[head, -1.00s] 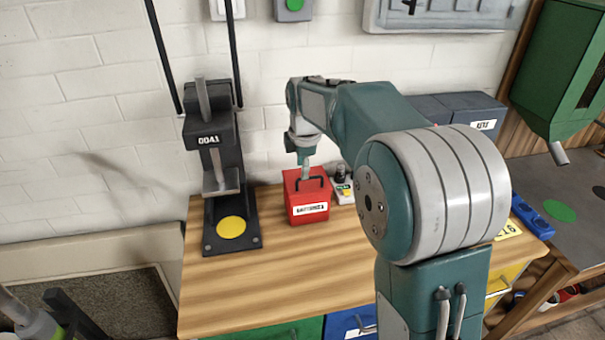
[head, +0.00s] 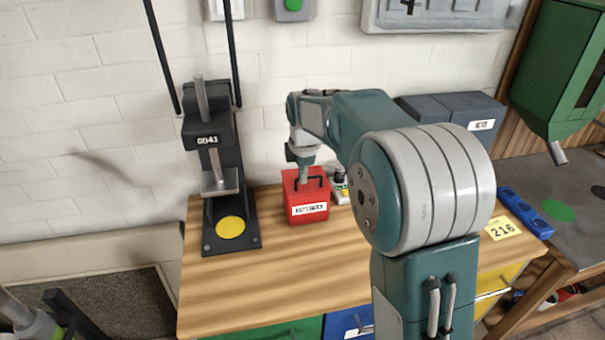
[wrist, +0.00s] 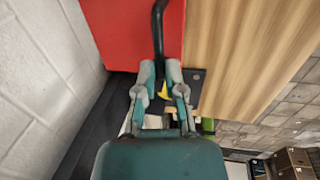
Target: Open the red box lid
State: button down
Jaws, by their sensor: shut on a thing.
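The red box (head: 309,210) with a white label stands on the wooden workbench against the wall; its lid looks shut. A black handle (head: 317,181) arches over its top. My gripper (head: 303,178) points down at the box top from behind the handle's left part. In the wrist view the red surface (wrist: 120,35) fills the upper left, and the black handle (wrist: 158,35) runs down between the fingertips of my gripper (wrist: 160,72). The fingers are shut on the handle. Their exact contact is too small to tell in the head view.
A black press (head: 212,150) with a yellow disc stands left of the box. A small grey device (head: 340,188) is close on its right. The bench front (head: 270,285) is clear.

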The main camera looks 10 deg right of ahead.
aim_at(300, 185)
jog(key=shift+w+a+r, duration=0.1)
jog(key=shift+w+r, duration=0.9)
jog(key=shift+r, duration=0.2)
jog(key=w, duration=0.1)
jog(key=w+r, duration=0.1)
jog(key=w, duration=0.1)
jog(key=shift+r, duration=0.2)
jog(key=w, duration=0.9)
jog(key=shift+w, duration=0.3)
jog(key=shift+w+f, duration=0.1)
jog(key=shift+f, duration=0.1)
jog(key=c, duration=0.7)
grip_release()
jog(key=shift+w+a+f, duration=0.1)
jog(key=shift+w+f, duration=0.05)
jog(key=shift+w, duration=0.05)
jog(key=shift+c, duration=0.2)
jog(key=shift+s, duration=0.1)
